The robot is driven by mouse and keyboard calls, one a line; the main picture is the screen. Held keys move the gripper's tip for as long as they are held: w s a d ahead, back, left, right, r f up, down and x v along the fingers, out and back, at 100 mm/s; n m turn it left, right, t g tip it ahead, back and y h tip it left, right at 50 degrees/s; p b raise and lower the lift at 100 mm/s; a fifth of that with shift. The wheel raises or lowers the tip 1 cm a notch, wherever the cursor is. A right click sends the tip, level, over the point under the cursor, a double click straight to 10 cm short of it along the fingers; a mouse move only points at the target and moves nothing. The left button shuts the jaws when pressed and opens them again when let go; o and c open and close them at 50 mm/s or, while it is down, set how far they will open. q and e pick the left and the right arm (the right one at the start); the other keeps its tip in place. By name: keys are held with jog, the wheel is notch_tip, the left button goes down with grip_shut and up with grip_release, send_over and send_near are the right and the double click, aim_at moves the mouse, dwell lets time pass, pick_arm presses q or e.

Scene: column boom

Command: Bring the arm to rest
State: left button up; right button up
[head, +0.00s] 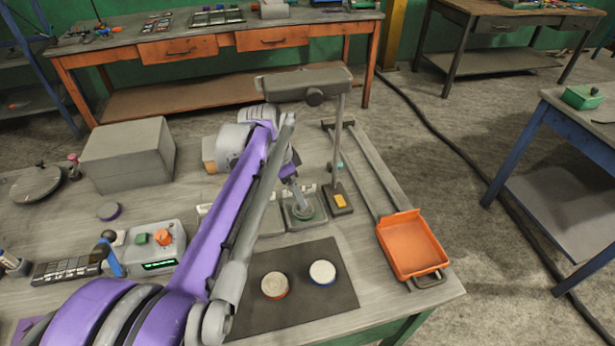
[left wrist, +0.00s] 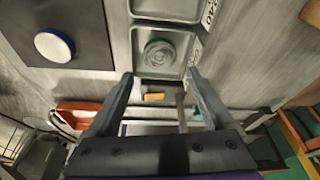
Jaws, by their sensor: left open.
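My left arm reaches across the bench, and its gripper (head: 299,197) points down over the small grey trays in the middle. In the left wrist view the fingers of the gripper (left wrist: 160,82) are spread with nothing between them. Past the fingertips lies a grey tray (left wrist: 142,70) with a round grey piece (left wrist: 163,53) in it. The column boom stands just behind and right of the gripper: a thin post (head: 338,140), a thick grey boom (head: 300,84) with a dark knob, and a base (head: 332,190) with a yellow button (head: 340,201). My right gripper is not in view.
A dark mat (head: 330,290) holds a red-rimmed disc (head: 275,285) and a blue-rimmed disc (head: 322,272). An orange tray (head: 412,250) sits on rails at the right edge. A grey box (head: 128,155) and a control box (head: 155,245) stand left.

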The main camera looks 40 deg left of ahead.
pick_arm(q)
jog(key=s+d+f+n+p, duration=0.1)
jog(key=s+d+p, duration=0.1)
jog(key=s+d, duration=0.2)
jog(key=s+d+f+n+t+y+p, duration=0.1)
jog(key=s+d+n, duration=0.1)
jog(key=s+d, duration=0.3)
jog(key=s+d+f+n+t+p, duration=0.1)
jog(key=s+d+n+p, duration=0.1)
jog(key=s+d, duration=0.3)
jog(key=shift+d+p, duration=0.35)
jog(key=shift+d, duration=1.7)
